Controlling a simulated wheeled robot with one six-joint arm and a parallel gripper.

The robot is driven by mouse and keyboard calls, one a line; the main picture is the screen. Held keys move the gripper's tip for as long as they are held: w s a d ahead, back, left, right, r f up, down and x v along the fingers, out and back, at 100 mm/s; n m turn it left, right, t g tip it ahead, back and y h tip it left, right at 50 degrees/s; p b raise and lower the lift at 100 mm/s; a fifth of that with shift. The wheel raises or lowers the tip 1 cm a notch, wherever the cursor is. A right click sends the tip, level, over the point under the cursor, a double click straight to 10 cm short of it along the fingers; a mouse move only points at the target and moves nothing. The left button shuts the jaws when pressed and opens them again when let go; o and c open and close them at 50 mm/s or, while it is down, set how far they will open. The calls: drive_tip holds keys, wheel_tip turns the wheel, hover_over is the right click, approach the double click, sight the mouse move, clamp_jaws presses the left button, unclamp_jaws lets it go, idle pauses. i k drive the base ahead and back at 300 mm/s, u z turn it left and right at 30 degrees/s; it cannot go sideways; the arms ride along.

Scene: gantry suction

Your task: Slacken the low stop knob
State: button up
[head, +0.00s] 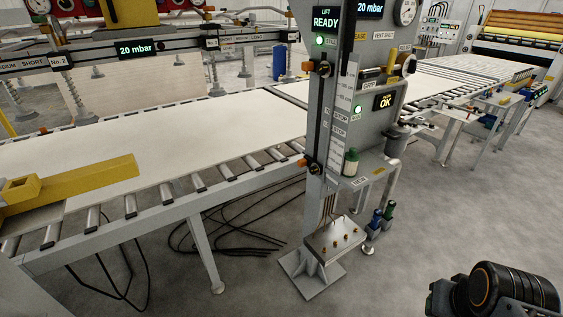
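A grey upright column (327,130) stands right of the roller conveyor, with a vertical rail and scale on its face. A dark stop block with a small orange knob (302,162) sits low on this rail; it looks like the low stop knob. A similar upper stop with an orange knob (307,66) sits higher up. Labels ending in "STOP" are beside the rail, too small to read fully. Whether the low knob is tight or loose cannot be told. Part of my arm shows at the lower right, well apart from the column; no gripper fingers are visible.
A pale sheet (210,125) lies on the roller conveyor, with a yellow bar (85,180) on it. A green-capped bottle (351,162) stands on a small shelf right of the column. Black cables (235,235) lie under the conveyor. The grey floor (440,220) at right is clear.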

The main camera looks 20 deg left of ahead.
sight(312, 170)
drive_tip(key=u, duration=0.9)
drive_tip(key=i, duration=1)
drive_tip(key=u, duration=1.3)
drive_tip(key=i, duration=0.35)
drive_tip(key=u, duration=0.35)
